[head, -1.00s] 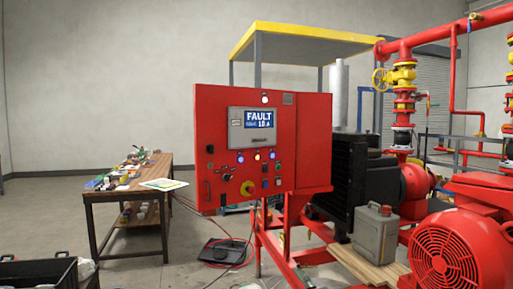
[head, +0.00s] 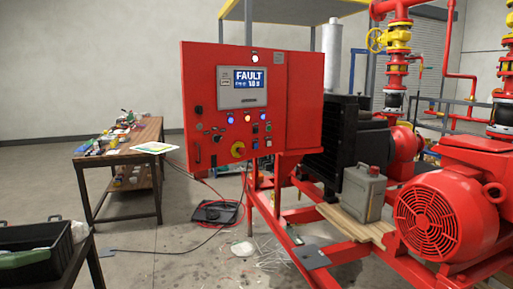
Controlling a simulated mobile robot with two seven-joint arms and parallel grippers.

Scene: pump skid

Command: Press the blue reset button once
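The red control cabinet (head: 205,70) stands ahead, a little left of the middle in the head view. Its screen (head: 247,79) shows FAULT on a blue ground. Neither of my grippers is in view.
A wooden bench (head: 150,133) with clutter and papers stands left of the cabinet. A black bin (head: 35,237) is at the lower left. A black case and red hose (head: 217,212) lie on the floor. A grey can (head: 364,193) and red motor (head: 432,222) are at the right.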

